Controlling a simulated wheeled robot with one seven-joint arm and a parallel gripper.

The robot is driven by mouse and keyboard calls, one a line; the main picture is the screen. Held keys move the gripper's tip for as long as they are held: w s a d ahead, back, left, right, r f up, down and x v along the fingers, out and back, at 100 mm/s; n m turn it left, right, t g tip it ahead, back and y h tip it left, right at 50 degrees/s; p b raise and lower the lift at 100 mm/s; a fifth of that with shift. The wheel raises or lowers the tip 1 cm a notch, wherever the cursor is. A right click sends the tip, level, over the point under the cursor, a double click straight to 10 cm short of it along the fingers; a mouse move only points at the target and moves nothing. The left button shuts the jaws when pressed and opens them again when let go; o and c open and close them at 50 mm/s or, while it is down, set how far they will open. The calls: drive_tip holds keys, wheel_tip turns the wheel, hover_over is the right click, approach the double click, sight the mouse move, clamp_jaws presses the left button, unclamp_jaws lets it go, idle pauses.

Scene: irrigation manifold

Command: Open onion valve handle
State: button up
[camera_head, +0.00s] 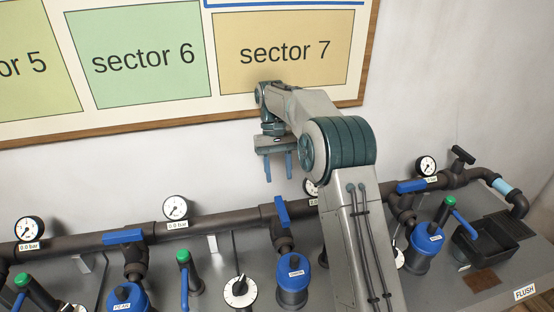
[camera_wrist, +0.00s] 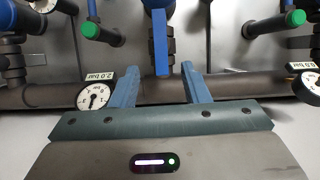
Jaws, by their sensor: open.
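A blue valve handle (camera_head: 282,210) sits on the dark pipe, above a blue-capped filter whose small label seems to read ONION (camera_head: 295,273). The handle lies across the pipe; the blue handles to either side lie along it. In the wrist view the handle (camera_wrist: 160,42) points up the picture, its near end just beyond the gap between my fingers. My gripper (camera_head: 279,178) is open and empty, fingers pointing down above the handle in the head view. Both fingers also show in the wrist view (camera_wrist: 160,70), apart from the handle.
Other blue handles (camera_head: 123,237) (camera_head: 411,186) sit along the pipe. Pressure gauges (camera_head: 176,208) stand above it. Green-topped blue levers (camera_head: 184,272) and a white dial (camera_head: 240,291) stand in front. A black tray (camera_head: 487,240) is at right. The wall board (camera_head: 230,100) is behind my gripper.

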drive_tip(key=v, duration=0.4)
idle(0.4)
wheel_tip(320, 180, up, 3)
drive_tip(key=p, duration=0.4)
drive_tip(key=shift+f, duration=0.1)
